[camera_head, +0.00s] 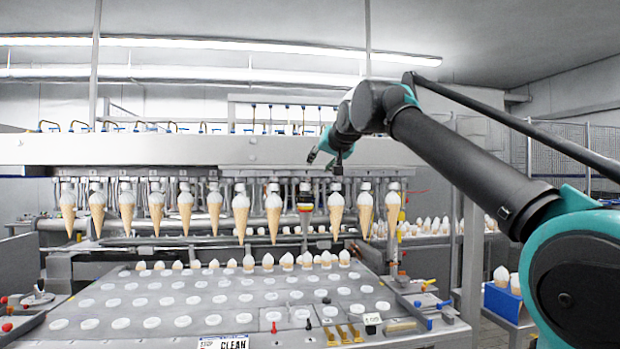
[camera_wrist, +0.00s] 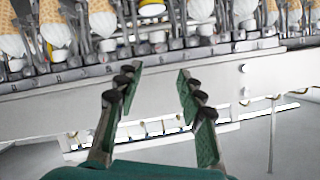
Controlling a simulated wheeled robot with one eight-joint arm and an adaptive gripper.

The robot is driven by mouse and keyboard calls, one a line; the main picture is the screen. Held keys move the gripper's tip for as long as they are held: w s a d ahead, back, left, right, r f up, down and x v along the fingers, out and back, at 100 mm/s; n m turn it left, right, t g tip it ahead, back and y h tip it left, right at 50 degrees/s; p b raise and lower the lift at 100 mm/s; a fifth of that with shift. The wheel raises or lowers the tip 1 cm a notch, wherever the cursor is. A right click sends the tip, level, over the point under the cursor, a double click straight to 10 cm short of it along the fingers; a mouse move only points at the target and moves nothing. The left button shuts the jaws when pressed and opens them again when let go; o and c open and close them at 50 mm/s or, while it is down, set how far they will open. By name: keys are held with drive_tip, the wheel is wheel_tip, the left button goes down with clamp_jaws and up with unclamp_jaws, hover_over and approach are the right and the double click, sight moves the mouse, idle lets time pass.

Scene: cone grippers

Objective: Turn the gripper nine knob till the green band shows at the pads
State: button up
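The row of cone grippers hangs under the long white beam (camera_head: 150,150), most with a cone. Gripper nine (camera_head: 305,197) holds no cone and shows a dark body with yellow and orange-red bands; I see no green band on it. In the wrist view a yellow-ringed part (camera_wrist: 151,9) shows at the top edge, probably the same unit. My gripper (camera_head: 325,160) is in front of the beam, above and slightly right of gripper nine. In the wrist view my gripper (camera_wrist: 157,74) is open and empty, its two fingers apart and clear of the row.
Filled cones (camera_head: 273,215) (camera_head: 336,212) hang close on both sides of gripper nine. Below is a grey tray plate (camera_head: 240,292) with rows of white round spots. Loose tools and small coloured parts (camera_head: 345,333) lie at its front right. Open air lies before the beam.

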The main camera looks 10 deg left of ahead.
sight(308, 178)
drive_tip(key=x, duration=1.1)
drive_tip(key=shift+w, duration=0.1)
clamp_jaws()
